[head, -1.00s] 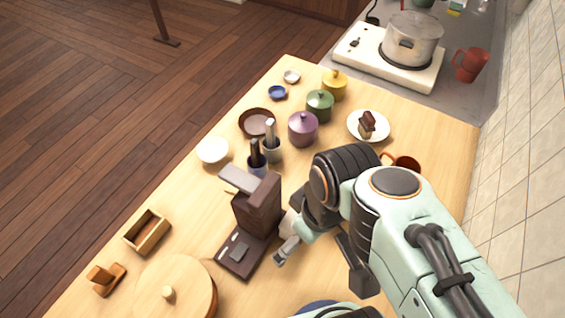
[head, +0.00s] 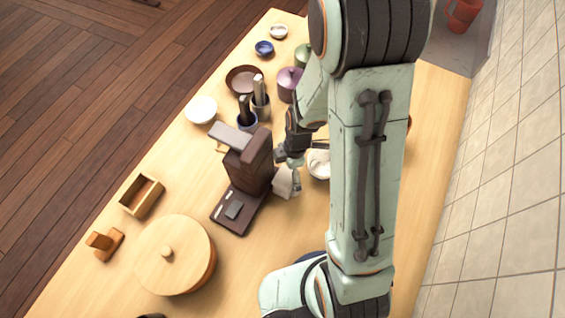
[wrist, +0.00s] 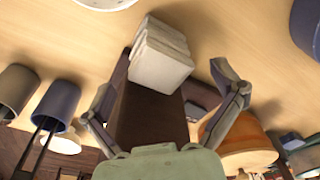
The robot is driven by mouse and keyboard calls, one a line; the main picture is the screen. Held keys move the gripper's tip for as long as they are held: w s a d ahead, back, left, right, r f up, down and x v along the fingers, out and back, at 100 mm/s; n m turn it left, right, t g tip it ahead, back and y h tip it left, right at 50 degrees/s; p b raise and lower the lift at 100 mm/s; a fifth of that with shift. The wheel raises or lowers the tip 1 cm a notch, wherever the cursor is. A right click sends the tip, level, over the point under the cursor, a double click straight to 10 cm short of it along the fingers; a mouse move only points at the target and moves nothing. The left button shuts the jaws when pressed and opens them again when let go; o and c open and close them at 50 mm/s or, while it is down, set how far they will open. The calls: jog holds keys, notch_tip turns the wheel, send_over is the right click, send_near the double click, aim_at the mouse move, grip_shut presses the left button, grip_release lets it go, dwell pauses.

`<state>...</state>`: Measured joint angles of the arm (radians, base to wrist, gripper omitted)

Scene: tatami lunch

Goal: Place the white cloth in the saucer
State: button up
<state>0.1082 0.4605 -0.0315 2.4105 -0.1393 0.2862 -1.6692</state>
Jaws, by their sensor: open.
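The white cloth (head: 283,183) is a small folded stack on the table, close against the right side of a dark brown box-like stand (head: 248,163). In the wrist view the cloth (wrist: 160,55) lies ahead of and between my finger tips. My gripper (head: 289,171) is open and empty, just beside and above the cloth; contact cannot be told. A white round dish (head: 318,164), partly hidden by my arm, is right of the gripper; it may be the saucer. Its edge also shows at the top of the wrist view (wrist: 105,3).
Utensil holders (head: 261,107), a brown bowl (head: 243,80) and a white bowl (head: 201,109) stand beyond the stand. A round lidded wooden tub (head: 174,278) is at the front left. A purple pot (head: 289,86) is behind the gripper. My arm hides much of the right side.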

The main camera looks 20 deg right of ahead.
aim_at(286, 176)
jog(key=shift+a+f, duration=0.15)
jog(key=shift+f, duration=0.75)
jog(key=shift+a+f, duration=0.1)
jog(key=shift+f, duration=0.75)
jog(key=c, duration=1.3)
jog(key=shift+r, duration=0.1)
notch_tip(286, 176, up, 27)
jog(key=w+m, duration=0.2)
jog(key=m, duration=0.4)
jog(key=w+m+t+h, duration=0.1)
jog(key=w+m, duration=0.2)
jog(key=m, duration=0.3)
jog(key=w+f+m, duration=0.1)
jog(key=w+m, duration=0.1)
jog(key=m, duration=0.4)
jog(key=shift+w, duration=0.4)
